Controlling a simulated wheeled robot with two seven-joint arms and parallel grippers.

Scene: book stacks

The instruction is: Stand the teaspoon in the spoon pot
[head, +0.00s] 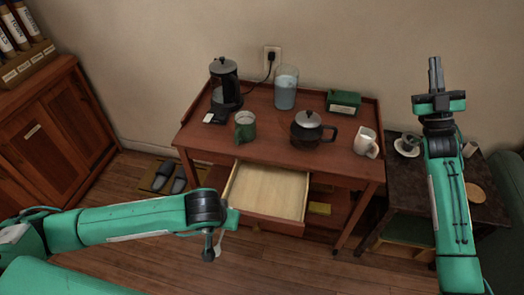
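I cannot pick out a teaspoon for certain. A small pale piece (219,243) shows beside my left gripper (208,249), too small to identify. That gripper points down in front of the open drawer, and its fingers are too small to read. No vessel is clearly the spoon pot; a green pot (245,127) stands at the front left of the wooden cart top, and a small pale cylinder (470,149) stands on the dark side table. My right gripper (436,72) points up beyond the cart's right side, fingers together, with nothing visible between them.
The wooden cart (200,140) carries a French press (225,82), water jug (286,90), green box (344,102), dark glass teapot (308,128) and white mug (366,142). Its open drawer (266,190) looks empty. A cup and saucer (407,147) sit on the side table (400,192).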

